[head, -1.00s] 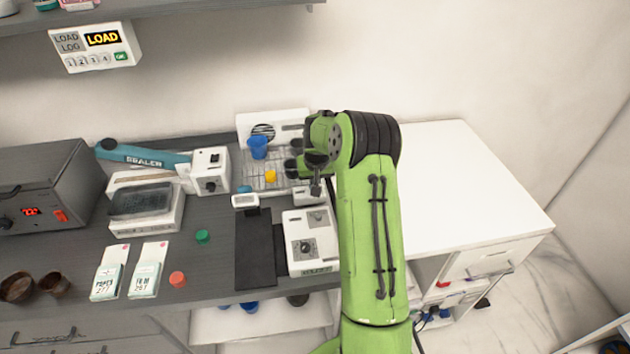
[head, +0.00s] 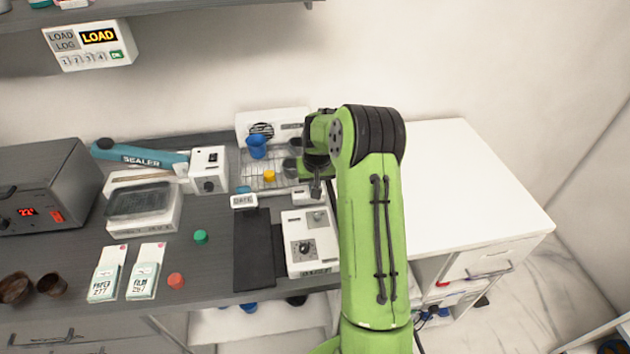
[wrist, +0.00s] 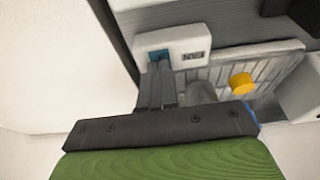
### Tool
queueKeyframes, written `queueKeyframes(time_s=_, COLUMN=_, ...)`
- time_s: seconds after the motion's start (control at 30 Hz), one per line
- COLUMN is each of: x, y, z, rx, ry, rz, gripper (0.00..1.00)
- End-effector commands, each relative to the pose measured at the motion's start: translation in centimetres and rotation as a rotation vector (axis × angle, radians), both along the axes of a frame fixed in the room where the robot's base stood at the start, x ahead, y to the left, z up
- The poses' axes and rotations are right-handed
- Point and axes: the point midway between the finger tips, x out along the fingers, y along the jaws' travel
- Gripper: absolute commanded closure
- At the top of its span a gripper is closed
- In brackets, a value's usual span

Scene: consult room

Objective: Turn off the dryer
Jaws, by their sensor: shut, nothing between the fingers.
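The dryer (head: 246,126) stands at the back of the grey counter, a white unit with a round fan grille and a wire rack in front. A blue cup (head: 257,146) and a yellow cup (head: 269,176) are on the rack. In the wrist view, a white box (wrist: 185,40) at the rack's corner carries a blue switch (wrist: 160,55) and a small label. My gripper (wrist: 157,68) is shut and empty, its fingertips over the switch; I cannot tell whether they touch it. In the head view my gripper (head: 316,186) hides most of this box.
A sealer (head: 140,156) and a grey device with a red display (head: 45,190) stand to the left. A white device with a knob (head: 308,245) is just in front. The white cabinet top (head: 465,190) on the right is clear.

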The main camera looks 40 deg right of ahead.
Motion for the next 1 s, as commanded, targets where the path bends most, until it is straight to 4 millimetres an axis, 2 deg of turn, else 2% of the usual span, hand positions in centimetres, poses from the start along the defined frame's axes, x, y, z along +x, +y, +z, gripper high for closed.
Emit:
queueKeyframes(time_s=0.03, x=0.3, y=0.1, z=2.2, rx=-0.007, ry=-0.011, rz=0.001, gripper=1.00)
queueKeyframes(time_s=0.1, x=0.5, y=0.3, z=4.1, rx=-0.011, ry=-0.021, rz=0.002, gripper=1.00)
queueKeyframes(time_s=0.4, x=-1.7, y=1.3, z=10.5, rx=-0.012, ry=-0.027, rz=0.001, gripper=1.00)
queueKeyframes(time_s=0.5, x=-2.1, y=1.5, z=11.8, rx=-0.012, ry=-0.026, rz=0.001, gripper=1.00)
queueKeyframes(time_s=0.63, x=-2.4, y=1.6, z=12.5, rx=-0.012, ry=-0.026, rz=0.002, gripper=1.00)
queueKeyframes(time_s=0.9, x=-2.4, y=1.7, z=12.6, rx=-0.011, ry=-0.027, rz=0.003, gripper=1.00)
queueKeyframes(time_s=1.0, x=-2.6, y=1.1, z=12.5, rx=-0.012, ry=-0.027, rz=-0.010, gripper=1.00)
